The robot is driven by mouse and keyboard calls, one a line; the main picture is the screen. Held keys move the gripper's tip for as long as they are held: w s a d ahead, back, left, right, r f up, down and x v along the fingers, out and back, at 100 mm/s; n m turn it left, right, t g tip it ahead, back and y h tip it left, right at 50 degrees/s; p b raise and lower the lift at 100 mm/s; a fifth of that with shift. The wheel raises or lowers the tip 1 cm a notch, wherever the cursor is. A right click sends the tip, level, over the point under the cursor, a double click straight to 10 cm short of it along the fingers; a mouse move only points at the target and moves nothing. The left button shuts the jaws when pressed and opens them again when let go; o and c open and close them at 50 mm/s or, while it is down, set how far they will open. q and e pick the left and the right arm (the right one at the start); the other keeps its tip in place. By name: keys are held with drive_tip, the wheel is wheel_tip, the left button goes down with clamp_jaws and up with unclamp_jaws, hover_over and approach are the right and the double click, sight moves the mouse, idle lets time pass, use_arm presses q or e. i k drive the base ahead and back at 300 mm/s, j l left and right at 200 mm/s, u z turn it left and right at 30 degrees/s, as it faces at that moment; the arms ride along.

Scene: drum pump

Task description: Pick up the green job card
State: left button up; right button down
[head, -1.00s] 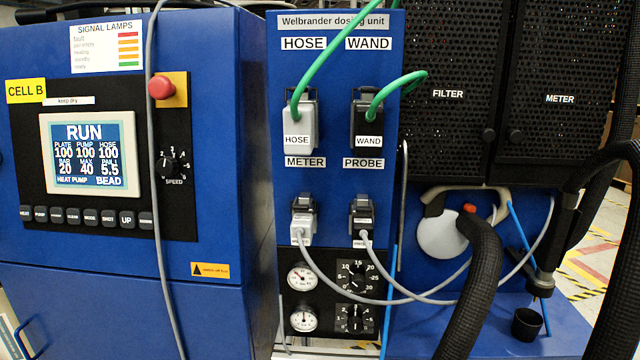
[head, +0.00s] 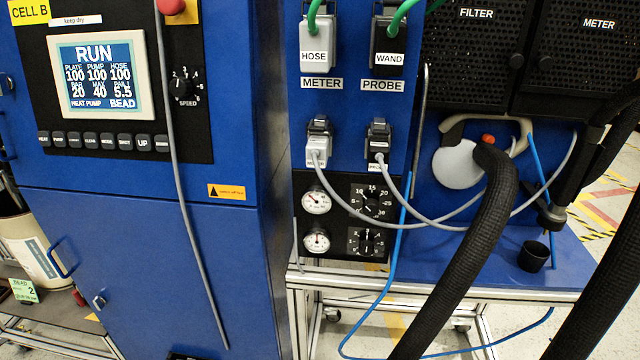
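A small light green card (head: 23,290) shows at the far left edge of the head view. It has dark print with "BEAD" and a "2" on it. It stands on or against a low grey shelf (head: 60,318), in front of a pale drum (head: 32,250). Whether it is clipped or leaning I cannot tell. Neither of my grippers is in view.
The blue cabinet (head: 150,260) with its RUN screen (head: 100,75) stands right of the card. A grey cable (head: 185,205) hangs down its front. Thick black hoses (head: 465,250) and a black cup (head: 533,257) are at the right. Striped floor shows behind.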

sight(25, 291)
drive_tip(key=u, duration=0.45)
drive_tip(key=j+u, duration=0.1)
drive_tip(key=u, duration=0.35)
drive_tip(key=i+u, duration=0.1)
drive_tip(key=u, duration=0.35)
drive_tip(key=j+u, duration=0.1)
drive_tip(key=u, duration=0.35)
drive_tip(key=i+u, duration=0.1)
drive_tip(key=u, duration=0.3)
drive_tip(key=i+j+u, duration=0.1)
drive_tip(key=i+u, duration=0.45)
drive_tip(key=i, duration=3.6)
